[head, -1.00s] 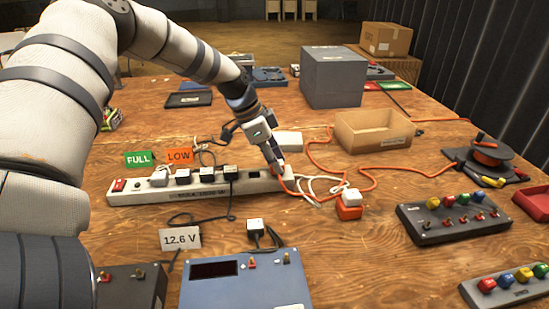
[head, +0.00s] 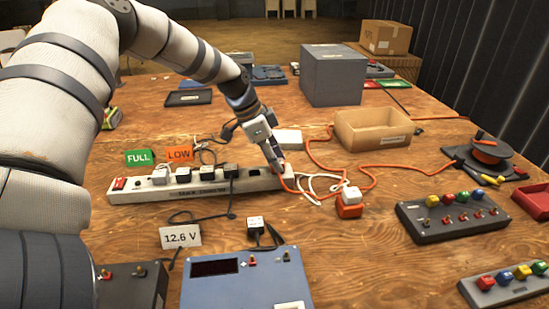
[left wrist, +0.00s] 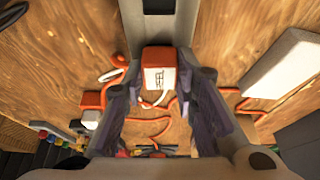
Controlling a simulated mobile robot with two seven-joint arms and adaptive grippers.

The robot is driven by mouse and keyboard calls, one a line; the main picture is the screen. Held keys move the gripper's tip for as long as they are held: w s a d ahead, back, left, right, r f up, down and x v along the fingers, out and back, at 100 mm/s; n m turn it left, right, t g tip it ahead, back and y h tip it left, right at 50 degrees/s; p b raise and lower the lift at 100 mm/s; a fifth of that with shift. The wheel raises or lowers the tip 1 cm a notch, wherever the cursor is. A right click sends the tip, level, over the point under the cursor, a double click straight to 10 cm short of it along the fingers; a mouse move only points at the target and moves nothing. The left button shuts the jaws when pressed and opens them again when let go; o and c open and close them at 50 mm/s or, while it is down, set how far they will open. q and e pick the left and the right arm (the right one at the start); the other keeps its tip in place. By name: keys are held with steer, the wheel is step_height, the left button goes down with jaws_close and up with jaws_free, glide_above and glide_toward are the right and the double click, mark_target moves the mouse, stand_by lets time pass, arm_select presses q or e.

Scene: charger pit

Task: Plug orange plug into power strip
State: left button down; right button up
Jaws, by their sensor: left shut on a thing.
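The long white power strip (head: 200,186) lies across the table, with several plugs seated along its left and middle part. My left gripper (head: 277,164) points down at the strip's right end. In the left wrist view its fingers are shut on the orange plug (left wrist: 158,66), which has a pale marked face. The plug is over the strip (left wrist: 157,22); I cannot tell whether its prongs are in a socket. In the head view the fingers mostly hide the plug, and an orange cord (head: 372,178) runs away to the right. My right gripper is not in view.
An orange block with a white top (head: 349,202) stands right of the strip. A cardboard tray (head: 372,140), a cable reel (head: 489,152) and a button box (head: 452,226) are further right. A blue meter box (head: 240,285) is in front. A white box (head: 288,140) stands behind the gripper.

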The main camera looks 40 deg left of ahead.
arm_select(q)
steer(key=shift+f, duration=0.15)
steer(key=c, duration=1.2)
jaws_free()
steer(key=o, duration=0.3)
steer(key=shift+r+p, duration=1)
steer(key=shift+r, duration=2.8)
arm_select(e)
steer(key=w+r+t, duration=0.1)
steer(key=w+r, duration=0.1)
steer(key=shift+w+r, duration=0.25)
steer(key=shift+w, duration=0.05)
